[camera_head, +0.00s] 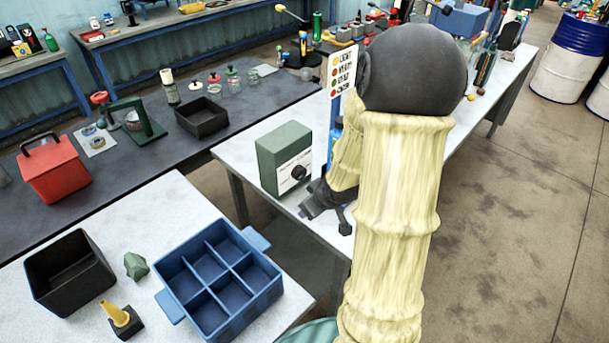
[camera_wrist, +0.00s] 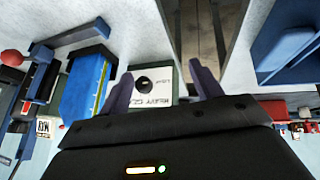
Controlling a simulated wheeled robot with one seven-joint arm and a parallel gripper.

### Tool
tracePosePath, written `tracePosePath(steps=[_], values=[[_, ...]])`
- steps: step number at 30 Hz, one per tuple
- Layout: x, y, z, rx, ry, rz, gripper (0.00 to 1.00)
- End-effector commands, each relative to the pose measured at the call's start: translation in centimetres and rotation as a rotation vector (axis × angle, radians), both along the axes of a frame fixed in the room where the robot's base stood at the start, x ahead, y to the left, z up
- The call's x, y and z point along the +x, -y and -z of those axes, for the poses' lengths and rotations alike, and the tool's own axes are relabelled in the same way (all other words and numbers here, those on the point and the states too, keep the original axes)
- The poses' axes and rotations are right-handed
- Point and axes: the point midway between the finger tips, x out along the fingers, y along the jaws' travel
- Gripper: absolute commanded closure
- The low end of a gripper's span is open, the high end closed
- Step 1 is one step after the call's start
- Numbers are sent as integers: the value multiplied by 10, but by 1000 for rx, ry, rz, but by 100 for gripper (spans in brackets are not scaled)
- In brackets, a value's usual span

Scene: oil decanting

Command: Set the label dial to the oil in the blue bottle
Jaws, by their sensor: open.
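The label dial is a black knob (camera_head: 299,172) on the white front panel of a green box (camera_head: 283,150) on the pale bench. The wrist view shows the knob (camera_wrist: 146,84) upside down, with lettering such as "HEAVY" around it; its pointer setting is too small to read. My gripper (camera_wrist: 158,78) is open and empty, its fingertips on either side of the knob in that view, apparently short of the panel. In the head view the gripper is just in front of the box. A blue upright thing (camera_wrist: 85,88) stands beside the box; I cannot tell whether it is the blue bottle.
A sign (camera_head: 340,72) with coloured dots and words stands behind the box, partly hidden by my arm. A blue divided crate (camera_head: 262,282), a black bin (camera_head: 68,270) and a yellow-topped block (camera_head: 118,316) are on the near table. A gap separates the tables.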

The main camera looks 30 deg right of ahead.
Motion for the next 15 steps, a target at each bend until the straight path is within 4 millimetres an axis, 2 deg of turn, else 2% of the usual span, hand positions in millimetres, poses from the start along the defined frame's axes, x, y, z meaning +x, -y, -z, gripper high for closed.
tracePosePath(steps=[1, 8, 15], values=[[4, 13, 6, 10, 30, -15, 35], [18, 52, 17, 68, 235, -126, 35], [14, 83, 9, 139, 498, -205, 35]])
